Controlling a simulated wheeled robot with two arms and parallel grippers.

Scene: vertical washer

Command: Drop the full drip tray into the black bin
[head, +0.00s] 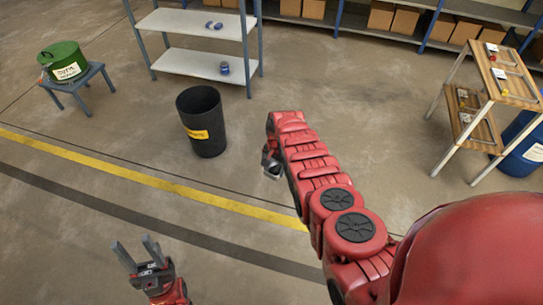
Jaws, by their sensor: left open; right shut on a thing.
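The black bin (205,135), with a yellow label, stands upright on the floor left of centre, and its mouth is open. My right arm reaches forward, and its gripper (271,165) is right of the bin and apart from it in the picture. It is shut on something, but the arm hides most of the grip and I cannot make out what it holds. I cannot pick out the drip tray for certain. My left gripper (135,242) is open and empty at the lower left, its two grey fingers apart.
A green container (66,62) sits on a blue stool (75,82). A metal shelf (196,64) stands behind the bin. A wooden-topped cart (490,85) and a blue barrel (524,150) are at the right. Floor around the bin is clear, with a yellow line (150,178) in front.

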